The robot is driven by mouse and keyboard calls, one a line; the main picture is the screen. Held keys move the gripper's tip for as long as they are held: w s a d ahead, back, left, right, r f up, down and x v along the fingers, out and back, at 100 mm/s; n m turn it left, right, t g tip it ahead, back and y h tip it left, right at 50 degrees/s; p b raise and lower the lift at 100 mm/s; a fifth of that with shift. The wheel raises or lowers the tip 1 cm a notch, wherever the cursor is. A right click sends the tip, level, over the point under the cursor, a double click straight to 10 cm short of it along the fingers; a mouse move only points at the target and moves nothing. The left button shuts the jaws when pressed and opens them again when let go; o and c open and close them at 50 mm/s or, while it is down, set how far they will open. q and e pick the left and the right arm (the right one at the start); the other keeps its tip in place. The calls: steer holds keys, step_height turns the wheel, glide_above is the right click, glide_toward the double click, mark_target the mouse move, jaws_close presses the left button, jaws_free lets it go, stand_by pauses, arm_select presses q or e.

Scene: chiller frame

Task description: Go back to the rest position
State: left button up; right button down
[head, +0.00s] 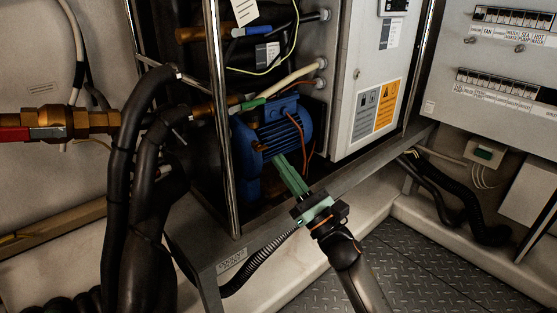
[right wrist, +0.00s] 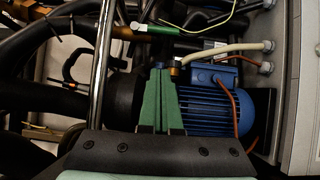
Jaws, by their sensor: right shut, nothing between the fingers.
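My right gripper (head: 282,163) reaches up from the bottom of the head view into the open chiller frame. Its green fingers are together and empty, in front of the blue motor (head: 287,127). In the right wrist view the shut fingers (right wrist: 161,80) point at the left part of the blue motor (right wrist: 212,108). I cannot tell whether the fingertips touch it. My left gripper does not show in either view.
The chiller frame (head: 222,120) has an upright metal post left of the motor. Black hoses (head: 118,195) and a brass valve with a red handle (head: 50,128) stand at the left. Electrical panels (head: 500,60) are at the right. The metal floor (head: 400,265) at lower right is clear.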

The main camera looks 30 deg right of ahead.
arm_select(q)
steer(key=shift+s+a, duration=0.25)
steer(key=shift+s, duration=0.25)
arm_select(e)
steer(key=shift+v, duration=1.05)
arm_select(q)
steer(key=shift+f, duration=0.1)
arm_select(e)
steer(key=shift+y, duration=0.3)
